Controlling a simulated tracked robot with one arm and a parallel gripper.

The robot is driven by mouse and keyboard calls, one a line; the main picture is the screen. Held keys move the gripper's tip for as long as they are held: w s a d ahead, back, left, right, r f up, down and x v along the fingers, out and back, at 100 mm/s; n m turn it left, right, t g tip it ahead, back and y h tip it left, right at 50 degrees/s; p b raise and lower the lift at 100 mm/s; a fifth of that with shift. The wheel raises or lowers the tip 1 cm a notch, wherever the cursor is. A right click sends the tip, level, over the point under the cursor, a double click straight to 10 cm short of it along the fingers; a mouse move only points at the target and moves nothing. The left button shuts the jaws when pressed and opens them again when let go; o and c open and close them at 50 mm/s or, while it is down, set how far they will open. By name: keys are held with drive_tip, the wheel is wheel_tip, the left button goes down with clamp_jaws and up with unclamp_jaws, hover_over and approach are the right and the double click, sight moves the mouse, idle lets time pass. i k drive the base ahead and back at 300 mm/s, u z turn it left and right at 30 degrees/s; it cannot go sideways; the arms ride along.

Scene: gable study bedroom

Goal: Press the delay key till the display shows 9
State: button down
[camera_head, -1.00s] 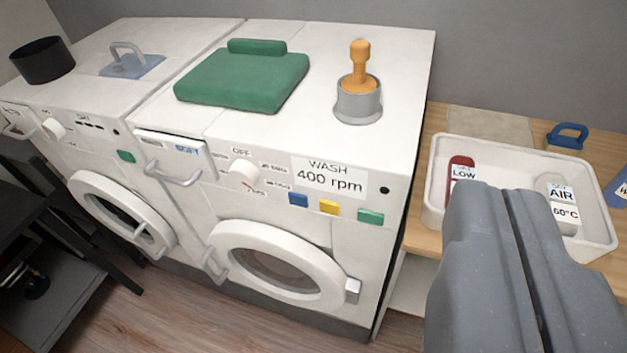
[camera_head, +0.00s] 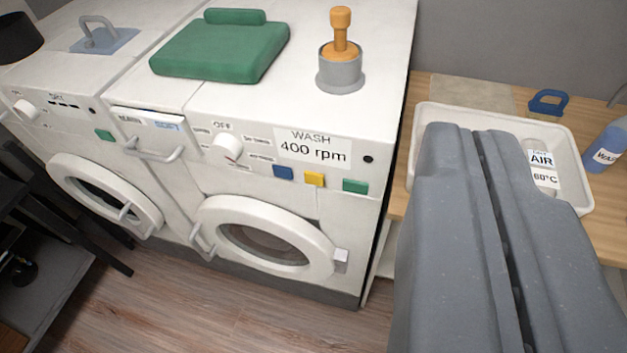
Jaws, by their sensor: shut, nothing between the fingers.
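The washing machine's display (camera_head: 313,148) reads "WASH 400 rpm". Below it are a blue key (camera_head: 283,173), a yellow key (camera_head: 314,179) and a green key (camera_head: 355,186). No lettering is readable on them, so I cannot tell which is the delay key. My gripper (camera_head: 473,133) is shut and empty at the right of the view. It is apart from the keys, to their right in the picture, and covers part of the white tray.
A white dial (camera_head: 228,147) and a drawer handle (camera_head: 157,154) stick out left of the display. The round door (camera_head: 318,259) is below. A white tray (camera_head: 419,124) stands on the wooden table.

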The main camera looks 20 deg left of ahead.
sight(311, 178)
drive_tip(key=z, duration=0.5)
drive_tip(key=k, duration=1.1)
drive_tip(key=u, duration=1)
drive_tip(key=i, duration=1)
